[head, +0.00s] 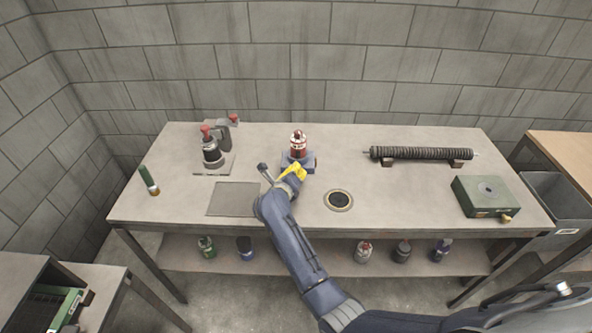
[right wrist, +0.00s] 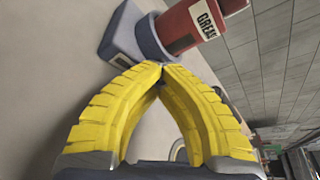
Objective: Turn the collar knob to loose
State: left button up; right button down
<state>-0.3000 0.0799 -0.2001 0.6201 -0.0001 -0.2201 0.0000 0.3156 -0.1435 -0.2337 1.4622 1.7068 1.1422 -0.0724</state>
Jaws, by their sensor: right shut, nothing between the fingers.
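A red can (head: 298,144) with a white band and dark lettering stands in a blue holder (head: 309,161) on the bench. In the right wrist view the red can (right wrist: 200,20) rises out of a dark blue round collar (right wrist: 150,42) on the blue base (right wrist: 121,32). I cannot make out the collar knob in either view. My right gripper (head: 301,170) has yellow fingers and is just in front of the holder. In the right wrist view its fingertips (right wrist: 152,67) meet with nothing between them, close to the collar; contact is unclear. My left gripper is not in view.
A round port (head: 338,200), a ribbed tube on a rack (head: 425,153) and a green box (head: 487,195) are to the right. Several canisters stand on the lower shelf.

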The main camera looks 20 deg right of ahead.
jog(key=c, duration=2.1)
grip_release()
jog(key=shift+s+d+f, duration=0.25)
jog(key=shift+d+f, duration=0.05)
jog(key=shift+f, duration=0.25)
jog(key=shift+c, duration=0.2)
jog(key=o, duration=0.4)
jog(key=shift+d, duration=0.1)
jog(key=o, duration=0.6)
jog(key=shift+w+r, duration=0.1)
jog(key=shift+r, duration=0.2)
jog(key=shift+c, duration=0.2)
jog(key=shift+a, duration=0.2)
jog(key=shift+w+r, duration=0.1)
jog(key=m+y, duration=0.2)
jog(key=m, duration=0.2)
jog(key=shift+r+y, duration=0.1)
jog(key=shift+y, duration=0.3)
jog(key=m+y, duration=0.2)
jog(key=m, duration=0.1)
jog(key=shift+d+m+t+y, duration=0.1)
jog(key=shift+m+t+y, duration=0.2)
jog(key=shift+m+t, duration=0.1)
jog(key=v, duration=1.7)
jog(key=shift+s+a, duration=0.2)
jog(key=shift+s, duration=0.05)
